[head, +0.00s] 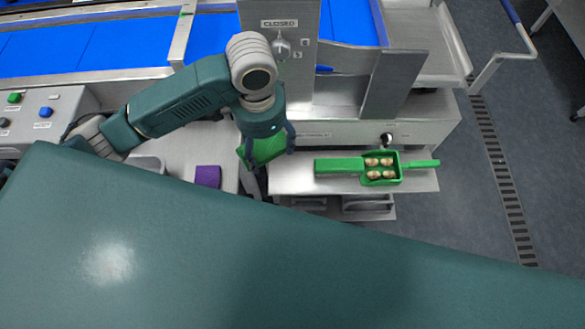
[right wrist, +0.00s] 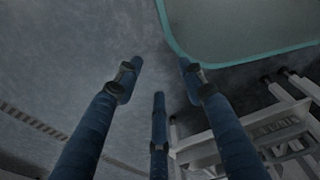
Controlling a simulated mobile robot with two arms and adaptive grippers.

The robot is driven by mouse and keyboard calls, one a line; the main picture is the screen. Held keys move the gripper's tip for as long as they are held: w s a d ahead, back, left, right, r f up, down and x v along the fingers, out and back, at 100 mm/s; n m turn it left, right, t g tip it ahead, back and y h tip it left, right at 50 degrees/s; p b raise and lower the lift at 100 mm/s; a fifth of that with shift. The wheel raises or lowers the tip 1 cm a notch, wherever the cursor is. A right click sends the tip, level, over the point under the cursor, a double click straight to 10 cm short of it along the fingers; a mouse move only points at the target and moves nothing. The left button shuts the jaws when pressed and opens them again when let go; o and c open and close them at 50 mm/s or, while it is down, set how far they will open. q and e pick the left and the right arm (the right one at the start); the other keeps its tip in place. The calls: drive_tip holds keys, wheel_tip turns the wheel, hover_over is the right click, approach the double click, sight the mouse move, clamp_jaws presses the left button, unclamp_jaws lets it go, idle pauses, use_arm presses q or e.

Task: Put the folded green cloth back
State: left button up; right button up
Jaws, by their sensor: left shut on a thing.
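The folded green cloth (head: 266,151) is in the head view, just left of the steel shelf that carries a green scoop. My left gripper (head: 265,140) is above it, pointing down, with its fingers shut on the cloth. The fingers and wrist hide part of the cloth. I cannot tell whether the cloth touches the surface below. My right gripper (right wrist: 160,76) shows only in the right wrist view. Its fingers are spread apart, with nothing between them, over grey floor.
A folded purple cloth (head: 208,176) lies left of my left gripper. A steel housing marked CLOSED (head: 279,23) and a blue conveyor (head: 120,45) stand behind.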

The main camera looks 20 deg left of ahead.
sight(282, 139)
use_arm(q)
drive_tip(key=w+d+m, duration=0.1)
drive_tip(key=m, duration=0.1)
drive_tip(key=w+d+f+m+b, duration=0.1)
drive_tip(key=w+m, duration=0.1)
drive_tip(key=shift+w+d, duration=0.15)
drive_tip(key=shift+w, duration=0.15)
drive_tip(key=shift+w+d+m+b, duration=0.2)
drive_tip(key=shift+w+m+b, duration=0.1)
drive_tip(key=shift+m, duration=0.7)
drive_tip(key=shift+s+f, duration=0.1)
drive_tip(key=shift+f, duration=0.35)
wheel_tip(282, 139, down, 14)
drive_tip(key=shift+r, duration=0.1)
drive_tip(key=shift+f, duration=0.65)
wheel_tip(282, 139, down, 4)
drive_tip(key=shift+r, duration=0.25)
drive_tip(key=shift+f, duration=0.25)
use_arm(e)
drive_tip(key=shift+g, duration=0.3)
drive_tip(key=s+f, duration=0.2)
drive_tip(key=s, duration=0.1)
drive_tip(key=shift+s+d+f, duration=0.25)
drive_tip(key=shift+s+f, duration=0.05)
drive_tip(key=shift+f, duration=0.1)
use_arm(q)
drive_tip(key=shift+f, duration=0.1)
